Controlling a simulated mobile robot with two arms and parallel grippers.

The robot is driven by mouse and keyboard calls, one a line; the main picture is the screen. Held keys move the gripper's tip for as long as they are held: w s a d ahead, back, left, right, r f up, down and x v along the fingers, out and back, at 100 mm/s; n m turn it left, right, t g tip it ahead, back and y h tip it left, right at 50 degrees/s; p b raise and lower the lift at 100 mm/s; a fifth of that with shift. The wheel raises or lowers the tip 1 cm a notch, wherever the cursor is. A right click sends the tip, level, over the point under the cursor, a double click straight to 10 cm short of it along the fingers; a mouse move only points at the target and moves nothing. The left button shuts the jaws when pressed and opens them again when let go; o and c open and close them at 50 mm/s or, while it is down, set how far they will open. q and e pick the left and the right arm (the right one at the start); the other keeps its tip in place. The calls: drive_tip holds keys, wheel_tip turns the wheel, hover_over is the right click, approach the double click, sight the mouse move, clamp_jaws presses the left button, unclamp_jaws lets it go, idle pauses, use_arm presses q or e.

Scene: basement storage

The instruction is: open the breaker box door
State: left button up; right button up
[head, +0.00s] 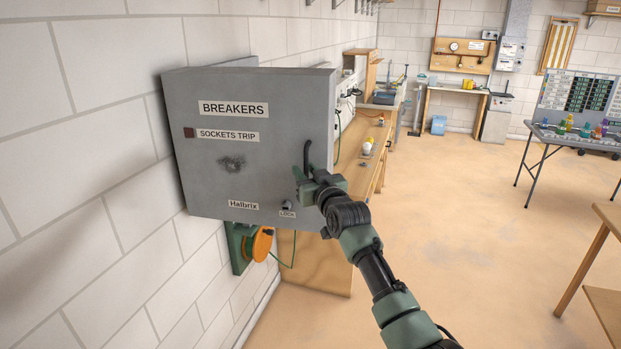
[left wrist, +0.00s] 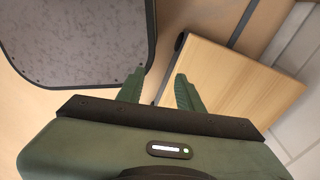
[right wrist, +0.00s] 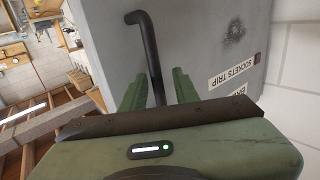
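The grey breaker box (head: 235,180) hangs on the left wall in the head view, with labels reading BREAKERS, SOCKETS TRIP and Halbrix. Its front door looks shut. A dark bent handle (head: 308,153) is at the door's right side, above a small lock (head: 287,206). My right gripper (head: 303,176) is at the handle's lower end. In the right wrist view, the handle (right wrist: 149,45) runs down between the open fingers of the right gripper (right wrist: 158,88); I cannot tell whether they touch it. My left gripper (left wrist: 157,88) is open and empty, away from the box.
An orange reel (head: 262,244) on a green mount is below the box. A wooden workbench (head: 366,160) runs along the wall behind it. A folding table (head: 570,137) and a wooden table (head: 605,215) are at right. The middle floor is clear.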

drive_tip(key=b+v, duration=0.1)
drive_tip(key=v, duration=0.6)
drive_tip(key=shift+b, duration=0.3)
drive_tip(key=shift+s+a, duration=0.1)
drive_tip(key=shift+s, duration=0.05)
